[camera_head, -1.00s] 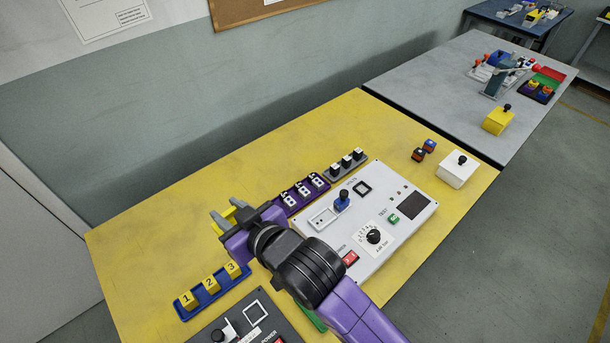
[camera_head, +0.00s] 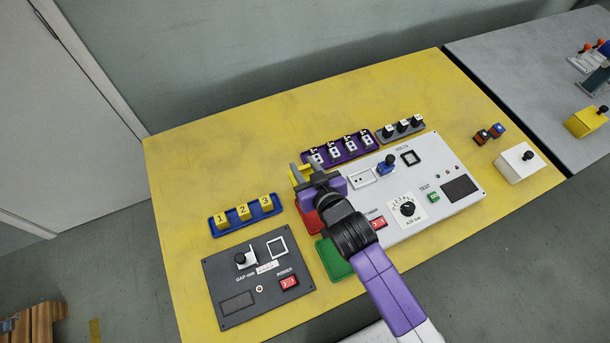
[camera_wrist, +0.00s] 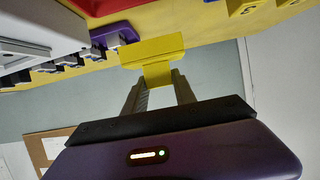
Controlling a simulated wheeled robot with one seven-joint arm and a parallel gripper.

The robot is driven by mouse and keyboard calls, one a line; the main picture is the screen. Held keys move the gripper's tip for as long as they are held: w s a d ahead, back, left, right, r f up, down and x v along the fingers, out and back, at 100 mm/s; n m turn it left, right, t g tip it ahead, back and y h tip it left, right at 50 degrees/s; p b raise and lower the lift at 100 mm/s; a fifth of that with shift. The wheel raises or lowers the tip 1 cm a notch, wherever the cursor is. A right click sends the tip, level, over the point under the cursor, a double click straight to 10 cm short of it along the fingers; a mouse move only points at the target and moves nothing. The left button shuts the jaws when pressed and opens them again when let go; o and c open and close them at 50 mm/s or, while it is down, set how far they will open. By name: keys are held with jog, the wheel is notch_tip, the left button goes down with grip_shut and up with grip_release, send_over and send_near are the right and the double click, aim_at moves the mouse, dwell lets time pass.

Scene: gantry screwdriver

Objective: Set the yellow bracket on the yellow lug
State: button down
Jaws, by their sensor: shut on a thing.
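My gripper (camera_head: 308,170) is raised over the yellow table, between the blue tray and the purple tray in the head view. It is shut on a yellow bracket (camera_wrist: 155,62), which fills the gap between the fingertips in the wrist view. A small part of the bracket (camera_head: 295,174) shows beside the fingers in the head view. I cannot pick out the yellow lug for certain; yellow blocks numbered 1, 2 and 3 (camera_head: 243,212) stand in the blue tray (camera_head: 248,223).
A dark panel (camera_head: 240,300) lies at front left and a white panel (camera_head: 445,205) to the right. Red (camera_head: 311,222) and green (camera_head: 331,258) pads lie under my arm. Purple (camera_head: 344,158) and grey (camera_head: 384,137) trays stand behind. The table's left part (camera_head: 175,190) is clear.

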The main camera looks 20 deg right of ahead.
jog(key=shift+f, duration=2.65)
jog(key=shift+f, duration=0.1)
jog(key=c, duration=1)
grip_release()
jog(key=shift+r, duration=0.2)
jog(key=b+v, duration=0.1)
jog(key=v, duration=1.1)
jog(key=shift+f, duration=0.15)
